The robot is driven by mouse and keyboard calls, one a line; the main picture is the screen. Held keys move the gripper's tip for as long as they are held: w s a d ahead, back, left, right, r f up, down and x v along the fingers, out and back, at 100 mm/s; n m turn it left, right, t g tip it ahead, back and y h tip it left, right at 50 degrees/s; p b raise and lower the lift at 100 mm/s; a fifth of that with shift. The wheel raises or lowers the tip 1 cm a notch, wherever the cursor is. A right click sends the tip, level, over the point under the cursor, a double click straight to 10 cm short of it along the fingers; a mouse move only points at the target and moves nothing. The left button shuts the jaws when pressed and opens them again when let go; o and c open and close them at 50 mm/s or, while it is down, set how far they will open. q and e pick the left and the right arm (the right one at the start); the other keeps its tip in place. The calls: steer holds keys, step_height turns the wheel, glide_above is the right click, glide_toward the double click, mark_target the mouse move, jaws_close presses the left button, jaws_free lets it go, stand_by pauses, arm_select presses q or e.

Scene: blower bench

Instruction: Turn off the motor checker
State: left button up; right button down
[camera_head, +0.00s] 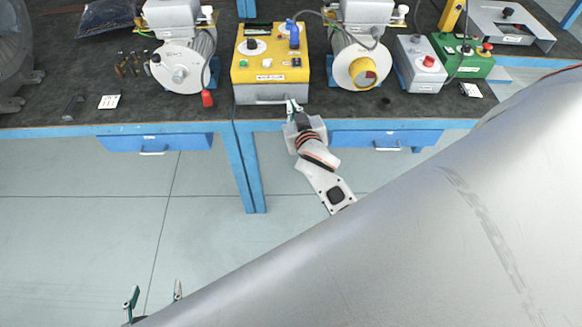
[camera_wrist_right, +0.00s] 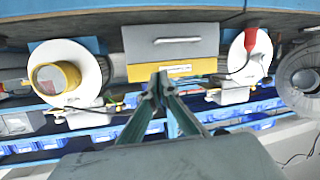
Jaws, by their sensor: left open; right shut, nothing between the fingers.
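A yellow box with a grey front and a handle, likely the motor checker (camera_head: 270,72), stands on the bench at centre. Its top carries a blue switch (camera_head: 293,34), a round white dial, a green button (camera_head: 243,63) and a small white one. My right gripper (camera_head: 293,106) is shut and empty at the box's lower front edge; contact cannot be told. In the right wrist view, its closed fingers (camera_wrist_right: 160,78) lie in front of the box (camera_wrist_right: 172,45), which appears upside down. My left gripper (camera_head: 155,293) is open and empty, low over the floor, partly hidden by my arm.
A motor (camera_head: 183,65) stands left of the box, with a red-tipped cable (camera_head: 208,98) between. Another motor with a yellow cap (camera_head: 362,70) stands right. Further right are a grey box with a red button (camera_head: 420,65) and a green box (camera_head: 465,60). Blue drawers (camera_head: 155,143) hang below.

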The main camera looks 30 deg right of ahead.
steer(key=s+a+f+n+y+b, duration=0.1)
steer(key=s+a+f+n+y, duration=0.1)
steer(key=s+f, duration=0.3)
steer(key=s+a+f+n+g+y+b, duration=0.1)
steer(key=s+a+f+n+y, duration=0.1)
steer(key=s+a+f, duration=0.2)
steer(key=shift+s+a+f, duration=0.3)
steer(key=shift+s+f, duration=0.35)
steer(key=shift+f, duration=1.05)
steer(key=s+a+f+n+g+y, duration=0.1)
steer(key=s+a+f, duration=0.2)
steer(key=s, duration=0.3)
steer(key=s+a+f+n+g+y, duration=0.1)
steer(key=s+a+f+y, duration=0.1)
steer(key=s, duration=0.4)
steer(key=shift+s+a+f, duration=0.35)
steer(key=shift+a+f, duration=0.2)
steer(key=shift+f, duration=0.15)
